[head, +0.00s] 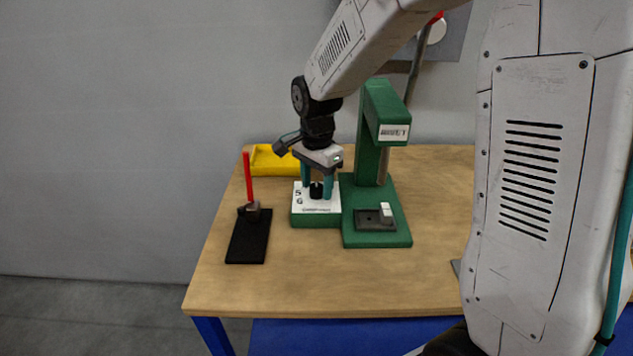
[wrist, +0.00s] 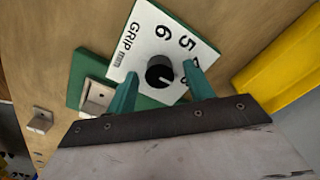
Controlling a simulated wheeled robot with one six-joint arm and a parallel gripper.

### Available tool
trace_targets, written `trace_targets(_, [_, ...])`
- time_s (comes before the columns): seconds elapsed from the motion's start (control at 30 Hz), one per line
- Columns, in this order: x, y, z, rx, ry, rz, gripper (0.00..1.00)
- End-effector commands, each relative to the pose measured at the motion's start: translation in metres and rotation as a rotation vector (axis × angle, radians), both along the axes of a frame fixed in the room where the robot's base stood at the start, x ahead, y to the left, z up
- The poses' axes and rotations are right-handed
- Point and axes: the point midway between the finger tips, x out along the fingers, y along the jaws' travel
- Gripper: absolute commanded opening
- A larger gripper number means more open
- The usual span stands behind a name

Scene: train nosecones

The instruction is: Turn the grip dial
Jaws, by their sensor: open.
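The grip dial is a small black knob (wrist: 159,71) with a white pointer line. It stands on a white label plate (wrist: 140,42) marked "GRIP", with numbers such as 5 and 6, on a green block. In the head view the knob (head: 316,190) shows on its green block (head: 315,220). My gripper (wrist: 162,82) points down over the block with its teal fingers apart, one on each side of the knob. The head view also shows my gripper (head: 317,186) there. I cannot tell whether either finger touches the knob.
A green press-like stand (head: 383,130) rises just right of the dial block, with a grey fixture (head: 375,220) on its base. A red-handled lever (head: 249,177) on a black base (head: 248,240) stands left. A yellow tray (head: 268,160) lies behind. The front table is clear.

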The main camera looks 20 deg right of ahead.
Motion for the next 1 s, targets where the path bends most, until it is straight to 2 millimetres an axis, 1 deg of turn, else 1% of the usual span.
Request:
trace_targets(0.07, [0.0001, -0.0004, 0.0002, 0.0, 0.0, -0.001, 0.52])
trace_targets(0.17, [0.0001, -0.0007, 0.0004, 0.0, 0.0, -0.001, 0.27])
trace_targets(0.2, [0.0001, -0.0008, 0.0004, 0.0, 0.0, -0.001, 0.16])
trace_targets(0.23, [0.0001, -0.0008, 0.0004, 0.0, -0.001, -0.001, 0.08])
trace_targets(0.47, [0.0002, -0.0011, 0.0006, 0.0, -0.001, 0.005, 0.08])
trace_targets(0.63, [0.0004, -0.0011, 0.0008, 0.0, -0.001, 0.048, 0.08])
trace_targets(0.77, [0.0006, -0.0012, 0.0009, 0.0, -0.001, 0.117, 0.08])
trace_targets(1.0, [0.0009, -0.001, 0.001, 0.0, -0.001, 0.315, 0.08])
